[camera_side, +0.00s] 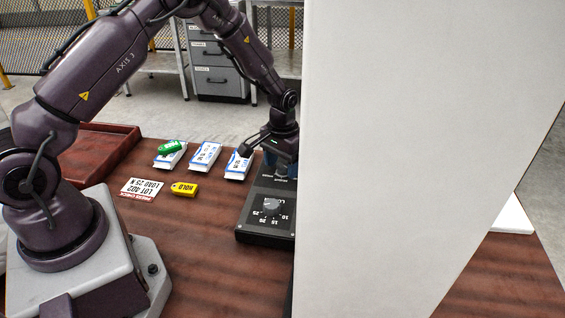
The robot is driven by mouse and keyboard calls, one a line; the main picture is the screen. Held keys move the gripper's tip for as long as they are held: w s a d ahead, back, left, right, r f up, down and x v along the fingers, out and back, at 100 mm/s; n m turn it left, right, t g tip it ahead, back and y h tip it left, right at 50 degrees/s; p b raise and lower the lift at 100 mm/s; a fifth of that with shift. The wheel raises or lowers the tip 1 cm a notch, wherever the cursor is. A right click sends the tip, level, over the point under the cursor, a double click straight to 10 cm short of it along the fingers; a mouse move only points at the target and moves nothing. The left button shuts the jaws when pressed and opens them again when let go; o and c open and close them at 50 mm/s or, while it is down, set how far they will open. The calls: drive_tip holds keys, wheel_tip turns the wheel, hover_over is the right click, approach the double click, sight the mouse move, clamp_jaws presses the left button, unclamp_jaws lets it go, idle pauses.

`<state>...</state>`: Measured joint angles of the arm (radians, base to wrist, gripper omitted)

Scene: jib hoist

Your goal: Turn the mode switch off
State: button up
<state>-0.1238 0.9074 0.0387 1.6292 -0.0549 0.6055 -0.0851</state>
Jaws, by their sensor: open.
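A dark control box (262,235) sits on the brown table, its right side cut off by a pale upright panel. On its near half is a round dial (271,205) with numbers around it, among them 15, 20 and 25. My gripper (284,172) points down at the far end of the box, low over its top face. It is open, but the fingertips are small and partly behind the panel edge. I cannot make out the mode switch; the gripper or the panel may hide it. I cannot tell whether the gripper touches anything.
The big pale panel (400,150) blocks most of the right side. A red-brown tray (100,150) stands at the left.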

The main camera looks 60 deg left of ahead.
sight(282, 166)
drive_tip(key=shift+r, duration=0.1)
wheel_tip(282, 166, up, 13)
idle(0.4)
drive_tip(key=s+d+r+m+t, duration=0.1)
drive_tip(key=s+d+r+t, duration=0.1)
drive_tip(key=s+r, duration=0.6)
drive_tip(key=s+d+r+m+t, duration=0.2)
drive_tip(key=s+r, duration=0.6)
drive_tip(key=s, duration=0.8)
drive_tip(key=shift+s+d+r+t, duration=0.3)
drive_tip(key=shift+d+t, duration=0.5)
drive_tip(key=shift+d, duration=0.6)
